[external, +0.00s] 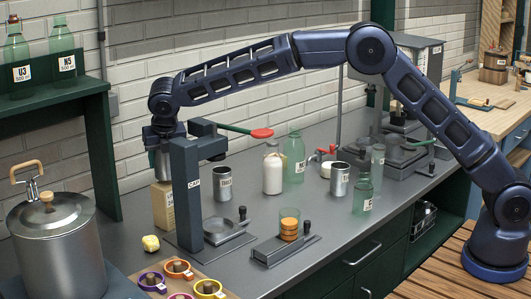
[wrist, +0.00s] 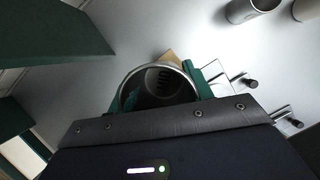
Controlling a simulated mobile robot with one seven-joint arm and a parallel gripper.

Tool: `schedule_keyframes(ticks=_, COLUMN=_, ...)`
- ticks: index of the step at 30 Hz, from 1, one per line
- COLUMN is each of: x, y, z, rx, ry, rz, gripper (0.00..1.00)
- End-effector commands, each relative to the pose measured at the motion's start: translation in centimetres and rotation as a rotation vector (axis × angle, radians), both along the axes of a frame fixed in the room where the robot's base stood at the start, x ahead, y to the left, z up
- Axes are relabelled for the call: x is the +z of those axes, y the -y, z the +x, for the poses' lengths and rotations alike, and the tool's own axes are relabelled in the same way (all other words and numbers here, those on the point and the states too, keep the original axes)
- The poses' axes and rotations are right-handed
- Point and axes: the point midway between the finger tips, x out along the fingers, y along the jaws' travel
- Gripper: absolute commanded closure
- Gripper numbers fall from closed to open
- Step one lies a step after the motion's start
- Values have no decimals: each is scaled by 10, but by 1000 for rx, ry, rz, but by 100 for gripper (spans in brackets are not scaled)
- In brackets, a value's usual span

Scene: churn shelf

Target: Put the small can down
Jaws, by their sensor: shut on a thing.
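The small can (external: 163,165) is a grey metal cylinder, upright and held in my gripper (external: 162,148), behind the dark press labelled CAP. In the external view the press post hides part of it. In the wrist view the can (wrist: 124,91) shows its open round rim and dark inside, just beyond the gripper body. My gripper is shut on the can; its fingertips are mostly hidden. A cardboard box (external: 162,207) stands below the can in the external view; I cannot tell whether they touch.
The CAP press (external: 187,195) stands close by with its red-ended lever. Two similar cans (external: 222,183) (external: 340,182), a white bottle (external: 272,174) and green glass bottles stand to the right. A big pot (external: 55,245) and green shelf (external: 75,88) are at left. Grey counter (external: 255,208) shows between.

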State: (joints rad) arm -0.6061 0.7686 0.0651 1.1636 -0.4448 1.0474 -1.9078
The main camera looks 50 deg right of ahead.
Motion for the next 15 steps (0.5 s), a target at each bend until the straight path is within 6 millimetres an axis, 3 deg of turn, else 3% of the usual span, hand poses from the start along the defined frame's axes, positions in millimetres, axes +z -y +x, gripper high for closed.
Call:
schedule_keyframes(ticks=4, x=-17, y=0, z=0, rx=1, ry=0, rz=0, gripper=74)
schedule_keyframes(ticks=15, x=-20, y=0, z=0, rx=1, ry=-1, rz=0, gripper=74)
